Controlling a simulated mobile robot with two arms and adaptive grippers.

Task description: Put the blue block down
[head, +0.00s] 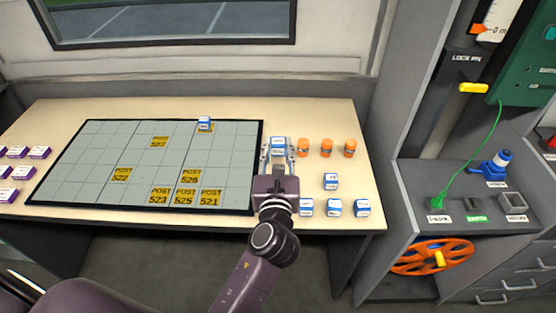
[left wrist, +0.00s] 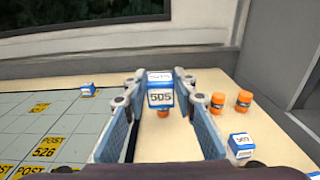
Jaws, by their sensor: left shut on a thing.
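A blue-and-white block (head: 278,142) marked 505 is between the fingers of my left gripper (head: 277,157), just right of the grid board (head: 85,172). In the left wrist view the block (left wrist: 160,98) sits between the far ends of the two blue finger pads of the left gripper (left wrist: 160,105), which is shut on it. I cannot tell whether its bottom touches the table. Another blue-and-white block (head: 204,123) stands on the board's far edge. My right gripper is not in view.
Several blue-and-white blocks (head: 334,207) stand right of my gripper. Orange cylinders (head: 326,148) stand behind them. Purple blocks (head: 15,152) are at the table's left end. Yellow POST labels (head: 187,196) mark some grid cells. Many grid cells are bare.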

